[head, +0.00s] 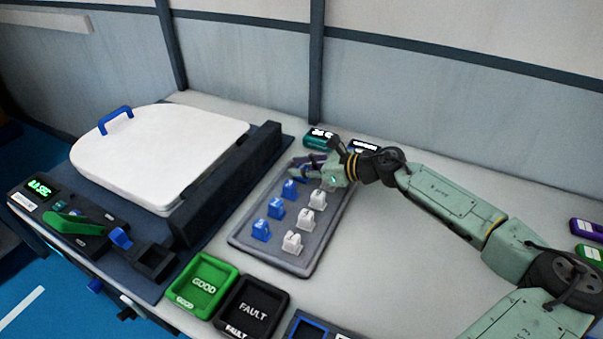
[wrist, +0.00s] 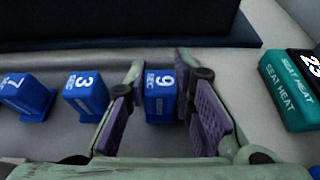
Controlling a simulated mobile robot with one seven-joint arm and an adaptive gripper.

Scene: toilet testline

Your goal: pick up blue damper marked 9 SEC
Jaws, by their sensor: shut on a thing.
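The blue damper marked 9 SEC (wrist: 161,96) stands between my gripper's purple-padded fingers in the wrist view, its label readable. My gripper (wrist: 164,108) is shut on it. In the head view my gripper (head: 307,166) is at the far end of the grey tray (head: 239,240), and it mostly hides that damper. In the wrist view, blue dampers marked 3 (wrist: 87,92) and 7 (wrist: 27,96) stand to the left of the fingers. I cannot tell whether the held damper is clear of the tray.
White dampers (head: 306,220) stand in the tray's right row. A green GOOD bin (head: 200,286) and black FAULT bin (head: 252,308) are in front. A white toilet seat (head: 160,155) lies left. A teal SEAT HEAT box (wrist: 288,90) is close to my gripper's right.

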